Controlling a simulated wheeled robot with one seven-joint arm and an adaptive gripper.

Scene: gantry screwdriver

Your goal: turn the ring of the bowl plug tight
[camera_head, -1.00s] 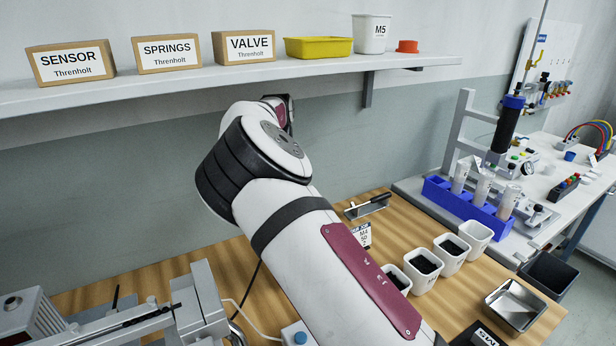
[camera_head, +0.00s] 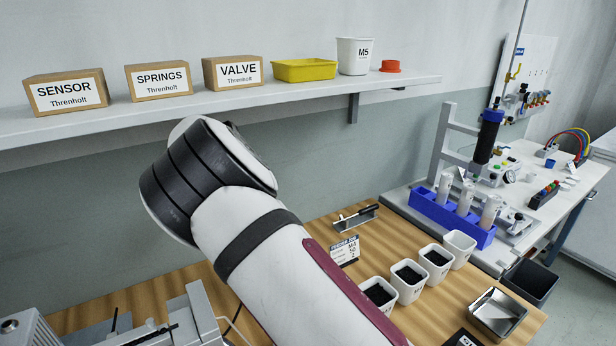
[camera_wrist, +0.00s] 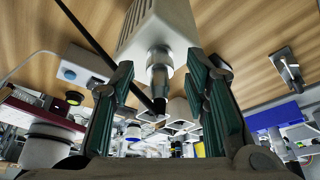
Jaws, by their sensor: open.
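In the wrist view a grey housing (camera_wrist: 165,28) reaches down from the top. A metallic round connector (camera_wrist: 159,66) sticks out of its end, with a narrower dark tip below. I take this for the bowl plug with its ring; the ring is too small to make out clearly. My gripper (camera_wrist: 162,82) is open, with one green-padded finger on each side of the connector and visible gaps to both. Whether it stands at the connector's depth I cannot tell. In the head view my gripper and the plug are not in view.
A thin black rod or cable (camera_wrist: 95,42) slants past the left finger. A small box with a blue button (camera_wrist: 75,74) lies left. In the head view, white bins (camera_head: 409,281) stand right of my arm, beside a blue tube rack (camera_head: 452,217). A shelf (camera_head: 290,87) runs above.

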